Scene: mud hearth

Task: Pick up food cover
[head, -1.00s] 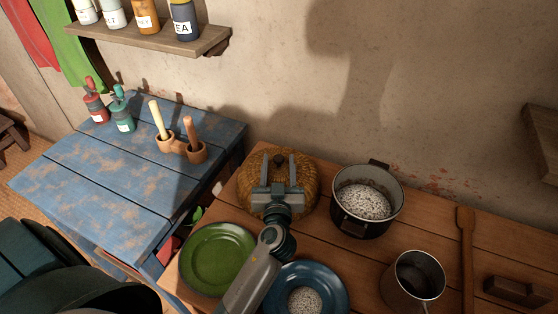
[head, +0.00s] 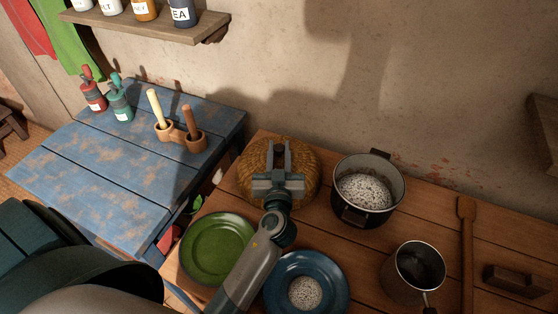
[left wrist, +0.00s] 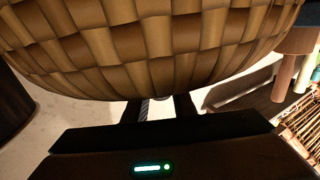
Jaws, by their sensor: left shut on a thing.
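The food cover (head: 252,170) is a brown woven dome on the wooden table in the head view, behind the green and blue plates. Its weave fills the top of the left wrist view (left wrist: 150,55). My left gripper (head: 278,150) is over the top of the cover with its fingers closed together on the cover's knob. The fingers mostly hide the knob. Whether the cover's rim touches the table cannot be told. My right gripper is not in view.
A black pot (head: 352,214) with speckled contents stands close right of the cover. A green plate (head: 215,250) and a blue plate (head: 335,290) lie in front. A metal mug (head: 420,268) and wooden spoon (head: 466,240) are right. A blue table (head: 110,170) stands left.

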